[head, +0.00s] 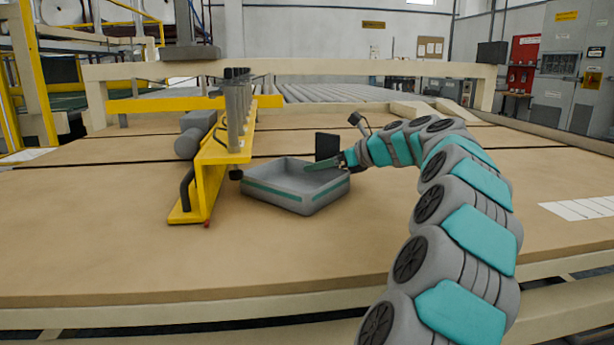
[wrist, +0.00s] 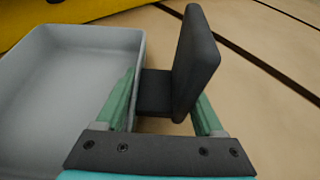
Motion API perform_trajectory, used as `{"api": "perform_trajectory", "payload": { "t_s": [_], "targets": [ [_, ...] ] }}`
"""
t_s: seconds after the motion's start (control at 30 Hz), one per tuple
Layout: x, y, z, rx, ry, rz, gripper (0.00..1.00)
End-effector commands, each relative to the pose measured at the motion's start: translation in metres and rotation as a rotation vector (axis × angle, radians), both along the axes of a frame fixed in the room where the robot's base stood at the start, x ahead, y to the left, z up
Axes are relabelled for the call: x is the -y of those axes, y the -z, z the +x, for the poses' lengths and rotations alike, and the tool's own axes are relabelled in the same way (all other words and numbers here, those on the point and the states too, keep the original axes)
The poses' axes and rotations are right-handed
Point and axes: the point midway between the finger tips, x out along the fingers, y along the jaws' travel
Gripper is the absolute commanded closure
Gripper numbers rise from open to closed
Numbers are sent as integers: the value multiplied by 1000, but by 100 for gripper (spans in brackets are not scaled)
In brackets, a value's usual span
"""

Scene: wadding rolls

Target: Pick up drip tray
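The drip tray (head: 318,200) is a shallow grey open box with teal strips on its outer sides, lying on the tan table. Its grey wall and floor fill the left of the wrist view (wrist: 62,90). A black block with an upright plate (wrist: 196,62) stands against its right side; the plate also shows in the head view (head: 327,144). My gripper (wrist: 165,98) is open, its green fingers either side of the black block. The left finger reaches over the tray's rim. The right fingertip is hidden behind the plate. I cannot tell whether either finger touches.
A yellow frame (head: 212,155) with grey posts and a grey cylinder stands close to the tray's left. Dark seams cross the table (head: 120,240). The table is clear in front of the tray. A cream rail (head: 400,68) and rollers (head: 330,93) lie behind.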

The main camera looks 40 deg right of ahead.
Motion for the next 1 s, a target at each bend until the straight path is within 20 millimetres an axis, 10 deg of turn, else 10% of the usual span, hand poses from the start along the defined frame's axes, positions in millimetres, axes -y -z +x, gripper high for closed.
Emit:
{"api": "perform_trajectory", "payload": {
  "t_s": [0.57, 1.0],
  "targets": [
    [0, 0, 0, 0, 0, 0, 100],
    [0, -5, 0, 1, 1, -1, 100]
  ]
}}
